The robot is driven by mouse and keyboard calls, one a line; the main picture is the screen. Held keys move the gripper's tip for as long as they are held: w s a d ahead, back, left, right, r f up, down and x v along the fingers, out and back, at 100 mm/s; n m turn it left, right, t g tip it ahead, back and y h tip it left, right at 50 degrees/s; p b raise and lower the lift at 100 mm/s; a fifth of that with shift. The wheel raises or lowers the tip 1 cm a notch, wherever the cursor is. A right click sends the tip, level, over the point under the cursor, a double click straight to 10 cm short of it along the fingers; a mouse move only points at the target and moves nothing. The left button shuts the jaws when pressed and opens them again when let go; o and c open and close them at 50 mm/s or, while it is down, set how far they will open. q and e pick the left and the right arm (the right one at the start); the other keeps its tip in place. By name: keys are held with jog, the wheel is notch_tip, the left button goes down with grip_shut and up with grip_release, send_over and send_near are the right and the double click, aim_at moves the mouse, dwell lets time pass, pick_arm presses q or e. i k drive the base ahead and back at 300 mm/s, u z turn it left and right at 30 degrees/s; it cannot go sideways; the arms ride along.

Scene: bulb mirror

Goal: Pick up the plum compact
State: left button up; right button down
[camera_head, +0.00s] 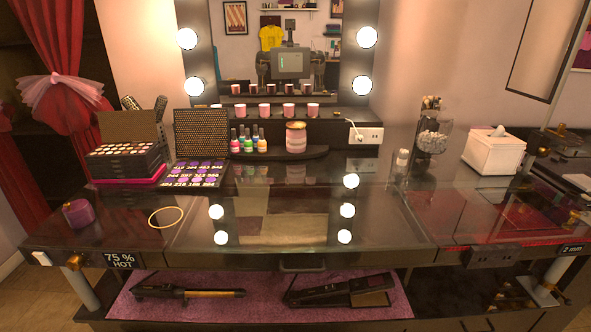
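A small round plum-purple container (78,213), which looks like the plum compact, sits at the far left of the dark vanity top (125,238). It stands apart from its neighbours, near the table's left edge. Its fine detail is too small to make out. Neither of my grippers shows in the head view. Nothing covers the container.
A yellow ring (166,217) lies right of the purple container. An open makeup case (128,162) and palette (197,174) stand behind. Nail polish bottles (248,140) and a pink jar (296,138) stand further back. A tissue box (494,151) is at right. The central glass top is clear.

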aim_at(86, 220)
jog(key=u, duration=1)
